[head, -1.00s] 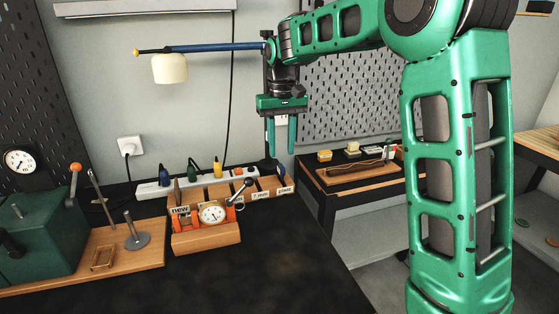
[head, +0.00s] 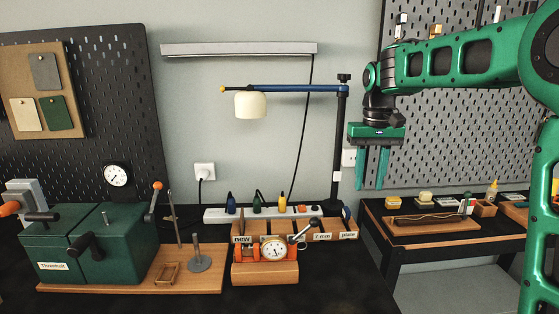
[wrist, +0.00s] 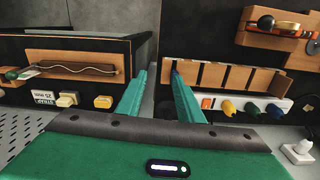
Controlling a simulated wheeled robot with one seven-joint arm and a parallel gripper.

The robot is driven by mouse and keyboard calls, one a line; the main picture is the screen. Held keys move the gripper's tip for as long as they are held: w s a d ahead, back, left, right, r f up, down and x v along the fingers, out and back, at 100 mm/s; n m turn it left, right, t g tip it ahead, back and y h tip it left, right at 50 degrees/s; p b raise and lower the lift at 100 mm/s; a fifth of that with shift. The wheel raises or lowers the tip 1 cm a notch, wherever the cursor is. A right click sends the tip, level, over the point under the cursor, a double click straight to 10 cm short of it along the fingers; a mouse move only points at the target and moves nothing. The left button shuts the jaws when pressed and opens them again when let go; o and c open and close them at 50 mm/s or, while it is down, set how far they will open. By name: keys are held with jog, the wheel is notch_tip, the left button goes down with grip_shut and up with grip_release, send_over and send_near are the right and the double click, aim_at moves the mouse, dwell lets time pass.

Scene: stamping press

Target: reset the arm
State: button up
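My gripper (head: 372,169) hangs from my green arm at the upper right in the head view, its fingers pointing down. The two fingers stand apart with nothing between them. They also show apart and empty in the wrist view (wrist: 158,85), with the floor gap between the two benches beyond them. The gripper is in the air, above and right of the wooden rack (head: 330,232) and clear of both benches.
A green press (head: 120,245) stands on the dark bench at left. A dial gauge on a wooden block (head: 265,270), a power strip (head: 262,216) and a lamp (head: 250,105) are near the middle. A lower side bench (head: 400,240) holds a wooden tray (head: 432,224).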

jog(key=s+d+f+m, duration=0.1)
jog(key=s+d+f, duration=0.1)
jog(key=s+d, duration=0.45)
jog(key=s+d+f+m, duration=0.15)
jog(key=s+d, duration=0.25)
jog(key=s, duration=0.6)
jog(key=s+d+f+m, duration=0.1)
jog(key=s+f, duration=0.3)
jog(key=s, duration=0.5)
jog(key=s+d+f+m, duration=0.2)
jog(key=s+f, duration=0.3)
jog(key=s, duration=0.5)
jog(key=shift+s, duration=0.25)
jog(key=shift+w+f, duration=0.25)
jog(key=shift+w, duration=0.35)
